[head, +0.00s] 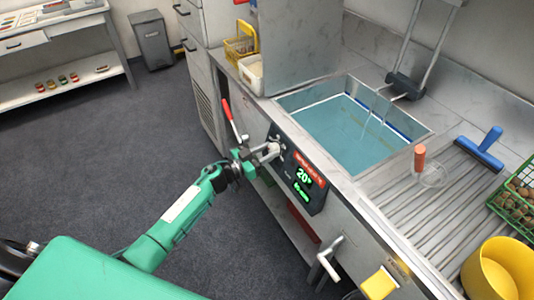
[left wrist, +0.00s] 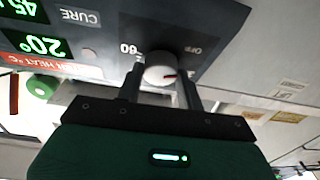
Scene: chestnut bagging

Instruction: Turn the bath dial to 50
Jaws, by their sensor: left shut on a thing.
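The bath dial (left wrist: 160,69) is a pale round knob with a dark mark on a dark control panel (left wrist: 215,25). "OFF" and "60" are printed beside it, upside down in the left wrist view. My left gripper (left wrist: 162,80) is shut on the dial, one finger on each side. In the head view my left gripper (head: 262,155) reaches the panel (head: 309,184) from the left and hides most of the dial. The panel's green display (head: 304,177) reads 20°. My right gripper is not in view.
The water bath (head: 350,128) is sunk in the steel counter above the panel. A red-handled lever (head: 227,108) stands just above my gripper. A white-handled valve (head: 329,262) and a yellow block (head: 379,284) are at the lower right. Open floor (head: 90,150) lies left.

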